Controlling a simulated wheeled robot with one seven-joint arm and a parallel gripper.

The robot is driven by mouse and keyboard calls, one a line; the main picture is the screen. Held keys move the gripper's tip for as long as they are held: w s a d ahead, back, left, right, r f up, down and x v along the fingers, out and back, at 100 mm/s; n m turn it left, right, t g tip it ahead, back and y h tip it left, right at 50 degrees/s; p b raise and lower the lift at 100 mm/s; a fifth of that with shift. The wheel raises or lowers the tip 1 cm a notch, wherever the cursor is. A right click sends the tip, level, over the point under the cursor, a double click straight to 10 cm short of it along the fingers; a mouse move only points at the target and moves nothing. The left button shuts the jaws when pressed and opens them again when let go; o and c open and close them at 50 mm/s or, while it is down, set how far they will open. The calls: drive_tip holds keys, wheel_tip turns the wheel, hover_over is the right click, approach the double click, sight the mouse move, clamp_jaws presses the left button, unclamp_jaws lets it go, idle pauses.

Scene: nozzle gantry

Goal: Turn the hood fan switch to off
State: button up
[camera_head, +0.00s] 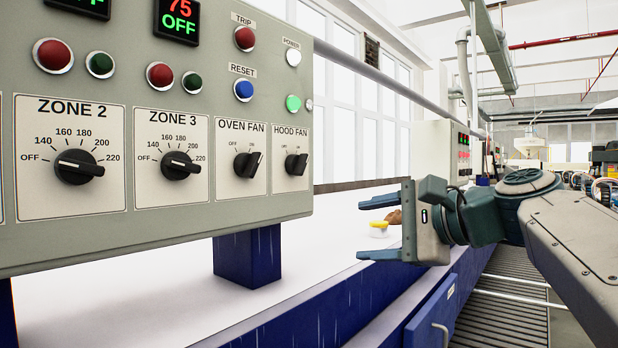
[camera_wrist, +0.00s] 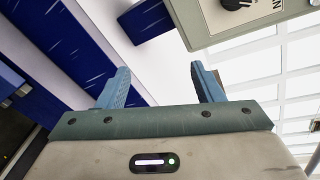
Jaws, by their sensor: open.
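The hood fan switch (camera_head: 296,164) is a black rotary knob on a white plate labelled HOOD FAN, at the right end of the grey control panel (camera_head: 150,238). Its raised grip is tilted to the upper right, toward the ON side. My gripper (camera_head: 370,229) is open and empty, to the right of and below the switch, clear of the panel. In the wrist view, my gripper's two blue fingers (camera_wrist: 160,85) are spread apart with nothing between them. A black knob (camera_wrist: 236,4) on a panel corner shows at the top edge there; which knob it is I cannot tell.
The oven fan knob (camera_head: 248,165) sits just left of the hood fan switch. A blue post (camera_head: 247,256) supports the panel over a white surface (camera_head: 120,300). Space before the panel is free.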

sight(304, 163)
wheel_tip(304, 163, up, 10)
drive_tip(key=t+y, duration=0.1)
drive_tip(key=y, duration=0.2)
drive_tip(key=shift+m, duration=0.4)
drive_tip(key=p+x, duration=0.1)
drive_tip(key=x, duration=0.5)
drive_tip(key=p+x, duration=0.2)
drive_tip(key=x, duration=0.5)
drive_tip(key=shift+a+f, duration=0.1)
drive_tip(key=shift+f, duration=0.1)
drive_tip(key=shift+c, duration=0.3)
drive_tip(key=c, duration=0.9)
